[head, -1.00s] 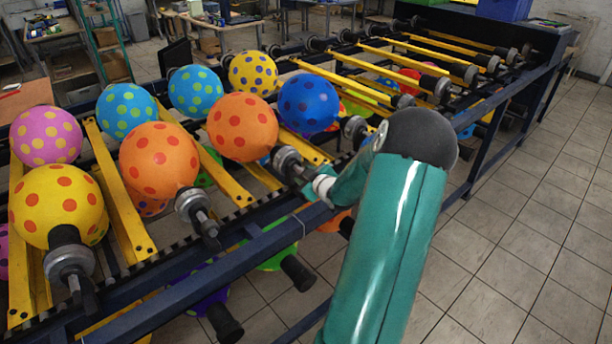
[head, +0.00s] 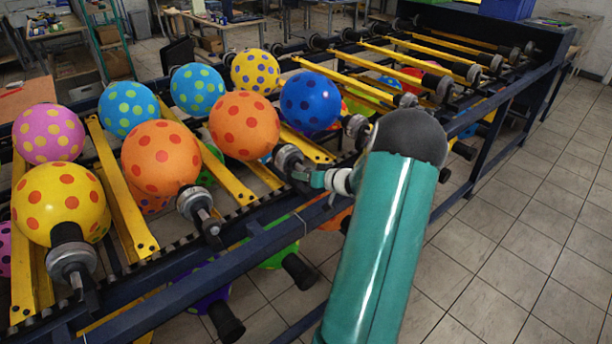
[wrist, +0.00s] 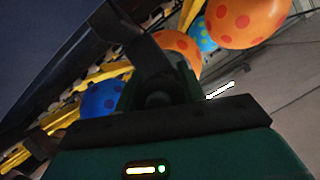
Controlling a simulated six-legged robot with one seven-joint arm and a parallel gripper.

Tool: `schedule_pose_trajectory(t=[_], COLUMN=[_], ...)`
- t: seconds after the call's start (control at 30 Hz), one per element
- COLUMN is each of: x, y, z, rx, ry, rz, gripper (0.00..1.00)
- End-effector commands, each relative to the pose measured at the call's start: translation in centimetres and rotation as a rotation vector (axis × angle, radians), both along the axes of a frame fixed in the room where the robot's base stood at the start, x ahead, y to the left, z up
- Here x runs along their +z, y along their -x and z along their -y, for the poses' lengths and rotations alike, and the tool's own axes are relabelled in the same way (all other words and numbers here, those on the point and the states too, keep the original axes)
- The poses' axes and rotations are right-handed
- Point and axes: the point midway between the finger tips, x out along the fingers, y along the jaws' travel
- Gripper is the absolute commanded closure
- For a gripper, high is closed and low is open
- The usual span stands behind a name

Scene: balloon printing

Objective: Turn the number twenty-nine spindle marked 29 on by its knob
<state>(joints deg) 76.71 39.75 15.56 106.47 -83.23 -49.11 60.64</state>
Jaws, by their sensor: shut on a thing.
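A grey metal spindle (head: 289,159) carries the orange red-dotted balloon (head: 244,125) at the near side of the rack. No number 29 is readable in either view. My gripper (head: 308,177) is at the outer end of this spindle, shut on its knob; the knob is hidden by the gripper. In the wrist view my gripper (wrist: 160,80) shows as dark shapes, with its fingertips hard to make out. Orange balloons (wrist: 180,50) are beyond it there.
Neighbouring spindles (head: 196,205) with dotted balloons stand to the left, and a blue balloon (head: 309,102) is to the right. The dark blue rail (head: 230,268) runs below the gripper. Tiled floor (head: 520,220) on the right is clear.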

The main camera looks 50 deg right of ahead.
Motion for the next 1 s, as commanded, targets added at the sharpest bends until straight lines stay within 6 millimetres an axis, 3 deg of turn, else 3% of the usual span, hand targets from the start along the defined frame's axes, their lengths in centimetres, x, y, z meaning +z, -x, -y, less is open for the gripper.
schedule_pose_trajectory(t=[0.33, 0.87, 0.9, 1.0], x=[0.07, 0.12, 0.13, 0.12], y=[0.03, 0.03, 0.02, 0.01], z=[-0.07, -0.07, -0.07, -0.08], rx=[-0.001, -0.002, -0.002, -0.002], ry=[-0.145, -0.169, -0.168, -0.168], rz=[0.032, 0.039, 0.039, 0.039], gripper=[0.83, 0.83, 0.53, 0.39])
